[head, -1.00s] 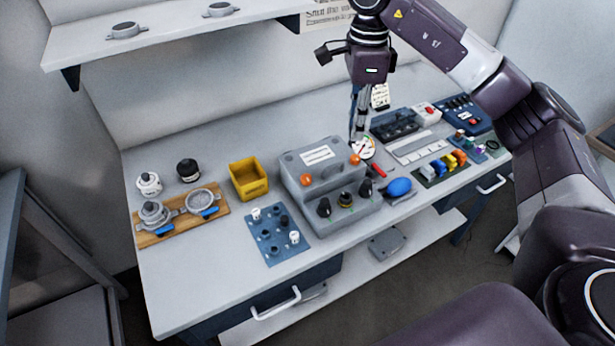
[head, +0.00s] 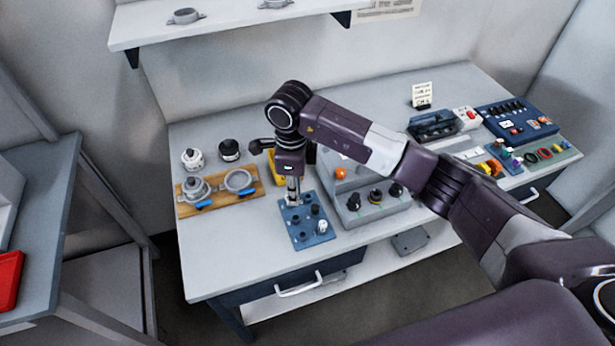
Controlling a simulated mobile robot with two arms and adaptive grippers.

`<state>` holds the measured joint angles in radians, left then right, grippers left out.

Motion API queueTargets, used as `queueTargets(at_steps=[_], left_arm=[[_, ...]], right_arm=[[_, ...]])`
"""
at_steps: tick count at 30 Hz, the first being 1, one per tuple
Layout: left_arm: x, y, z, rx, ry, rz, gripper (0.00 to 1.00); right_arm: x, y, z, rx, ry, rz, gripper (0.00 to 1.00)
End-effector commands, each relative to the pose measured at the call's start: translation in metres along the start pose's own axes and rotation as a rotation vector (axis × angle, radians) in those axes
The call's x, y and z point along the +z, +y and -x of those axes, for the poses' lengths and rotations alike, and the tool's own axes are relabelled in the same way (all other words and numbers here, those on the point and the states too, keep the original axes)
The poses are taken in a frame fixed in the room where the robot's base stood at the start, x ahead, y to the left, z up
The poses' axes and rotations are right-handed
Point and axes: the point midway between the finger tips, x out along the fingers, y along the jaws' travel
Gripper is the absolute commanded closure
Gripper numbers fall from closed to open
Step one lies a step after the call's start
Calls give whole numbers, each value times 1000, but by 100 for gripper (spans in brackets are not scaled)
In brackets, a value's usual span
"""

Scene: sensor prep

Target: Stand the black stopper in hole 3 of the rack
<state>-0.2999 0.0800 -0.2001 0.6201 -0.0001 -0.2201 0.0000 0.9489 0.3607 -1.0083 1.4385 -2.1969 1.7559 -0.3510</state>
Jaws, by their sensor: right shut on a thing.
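The rack (head: 299,242) is a small blue board near the front of the workbench, with several dark holes and small black and white pieces on it. My right gripper (head: 292,201) points straight down over the rack's far left part. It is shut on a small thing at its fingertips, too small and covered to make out. A dark piece (head: 315,210) and a white stopper (head: 322,226) stand on the rack's right side. The hole numbers are not readable, so I cannot tell which one is hole 3. My left gripper is not in view.
A grey control box (head: 368,211) with black knobs stands right of the rack, partly behind my arm. A yellow bin (head: 273,163) is mostly hidden behind my gripper. A wooden board (head: 220,199) with metal fittings lies to the left. The bench front left is clear.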

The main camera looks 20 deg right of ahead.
Motion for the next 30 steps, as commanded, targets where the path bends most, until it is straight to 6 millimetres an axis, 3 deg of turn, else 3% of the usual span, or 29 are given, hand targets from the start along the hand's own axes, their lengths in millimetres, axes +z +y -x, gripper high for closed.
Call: queueTargets(at_steps=[21,30], left_arm=[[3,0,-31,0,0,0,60],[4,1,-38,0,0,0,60]], right_arm=[[-1,0,-51,1,1,0,100],[-1,-1,-59,0,1,-1,100]])
